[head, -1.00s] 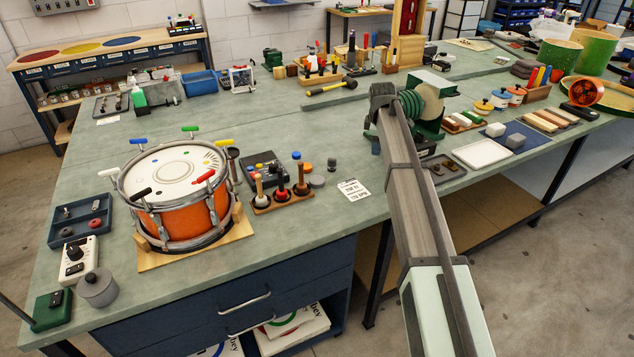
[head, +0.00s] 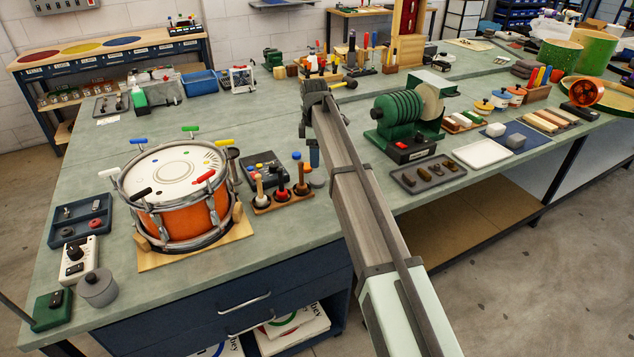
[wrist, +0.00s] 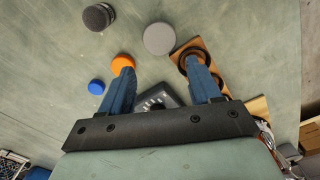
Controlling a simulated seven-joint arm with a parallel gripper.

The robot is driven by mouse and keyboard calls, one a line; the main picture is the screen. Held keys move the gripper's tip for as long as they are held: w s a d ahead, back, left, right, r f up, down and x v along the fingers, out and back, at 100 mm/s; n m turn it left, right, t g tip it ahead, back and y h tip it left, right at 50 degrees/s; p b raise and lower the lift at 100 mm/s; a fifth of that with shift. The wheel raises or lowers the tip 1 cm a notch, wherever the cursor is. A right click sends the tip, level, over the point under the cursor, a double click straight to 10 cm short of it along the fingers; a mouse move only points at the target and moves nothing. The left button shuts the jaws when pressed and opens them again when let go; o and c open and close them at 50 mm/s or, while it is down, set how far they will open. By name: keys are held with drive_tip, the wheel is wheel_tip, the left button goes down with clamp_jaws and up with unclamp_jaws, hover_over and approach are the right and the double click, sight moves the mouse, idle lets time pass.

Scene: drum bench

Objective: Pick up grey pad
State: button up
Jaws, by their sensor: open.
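A flat grey round pad (wrist: 158,38) lies on the bench, seen in the wrist view just beyond and roughly between my fingertips. My gripper (wrist: 160,70) is open and empty, its blue fingers apart and pointing down toward the bench. In the head view my gripper (head: 314,156) hangs beside the wooden mallet stand, with the grey pad (head: 318,182) partly hidden near it. An orange disc (wrist: 122,63) lies by the left fingertip, and a blue disc (wrist: 96,87) is to its left. Whether the fingers touch anything is unclear.
The wooden stand (head: 283,202) with upright mallets is close to my gripper. A dark grey round stack (wrist: 98,17) stands near the pad. The orange drum (head: 183,215) is at left; the green grinder (head: 400,120) and a dark tray (head: 428,174) are at right.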

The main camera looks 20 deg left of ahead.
sight(316, 179)
drive_tip(key=shift+d+f, duration=0.15)
drive_tip(key=shift+f, duration=4.25)
drive_tip(key=shift+c, duration=0.3)
drive_tip(key=c, duration=0.7)
drive_tip(key=shift+r, duration=0.15)
